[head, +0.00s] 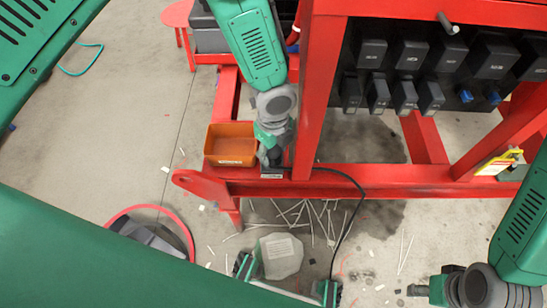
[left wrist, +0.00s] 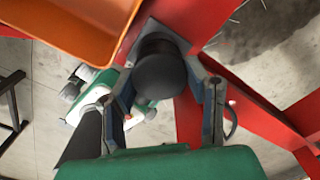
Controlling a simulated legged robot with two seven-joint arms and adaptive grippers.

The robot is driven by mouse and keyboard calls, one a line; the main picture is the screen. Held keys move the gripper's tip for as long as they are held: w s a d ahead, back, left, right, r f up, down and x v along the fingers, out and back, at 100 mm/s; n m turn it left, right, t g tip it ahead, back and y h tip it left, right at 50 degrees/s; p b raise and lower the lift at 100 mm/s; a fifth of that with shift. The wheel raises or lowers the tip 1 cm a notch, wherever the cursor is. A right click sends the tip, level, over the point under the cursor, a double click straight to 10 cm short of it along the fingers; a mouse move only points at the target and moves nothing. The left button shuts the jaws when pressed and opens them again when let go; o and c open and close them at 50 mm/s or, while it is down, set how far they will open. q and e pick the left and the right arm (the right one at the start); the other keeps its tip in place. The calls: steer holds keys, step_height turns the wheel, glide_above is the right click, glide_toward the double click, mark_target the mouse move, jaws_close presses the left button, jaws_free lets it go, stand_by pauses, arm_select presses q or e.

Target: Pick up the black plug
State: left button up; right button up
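The black plug (left wrist: 162,74) shows in the left wrist view as a dark rounded body on a red beam. My left gripper (left wrist: 168,92) has its two fingers apart, one on each side of the plug; I cannot tell whether they touch it. In the head view my left gripper (head: 268,155) reaches down to the lower red beam, where its hand hides most of the plug. A black cable (head: 355,190) runs from there to the floor. My right gripper (head: 417,290) is at the lower right, away from the plug; its finger opening is not clear.
An orange bin (head: 230,144) sits close left of my left gripper. A red frame post (head: 312,95) stands close to its right. Black boxes (head: 410,60) hang at the upper right. Pale sticks (head: 315,220) litter the floor. A red-rimmed round bin (head: 150,232) stands at the lower left.

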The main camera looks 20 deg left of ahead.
arm_select(q)
steer(key=c, duration=0.5)
steer(key=shift+a, duration=0.15)
